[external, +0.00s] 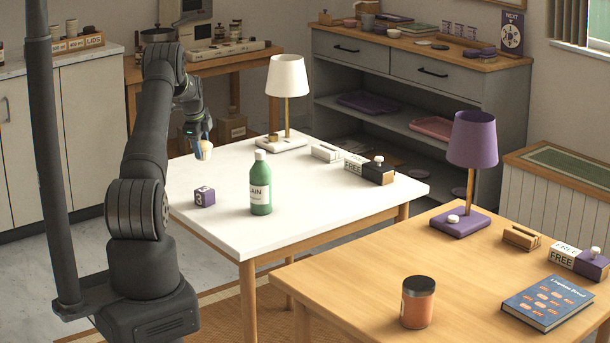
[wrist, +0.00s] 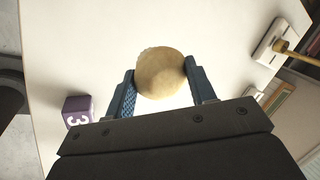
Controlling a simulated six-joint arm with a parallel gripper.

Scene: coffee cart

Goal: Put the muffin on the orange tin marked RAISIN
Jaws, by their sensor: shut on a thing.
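The muffin (wrist: 161,74) is pale tan and round, held between the two blue fingers of my gripper (wrist: 165,84) in the wrist view. In the external view my gripper (external: 203,142) is above the left part of the white table, and the muffin (external: 204,152) hangs below it. The orange tin (external: 417,306) with a dark lid stands upright near the front of the wooden table, well to the right of my gripper. No RAISIN marking is readable on its visible side.
A green bottle (external: 260,184) and a purple numbered cube (external: 205,196) stand on the white table (external: 318,208). A white lamp (external: 287,85) is at its back. The wooden table (external: 360,270) holds a purple lamp (external: 472,145) and a blue book (external: 549,302). A gap separates the tables.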

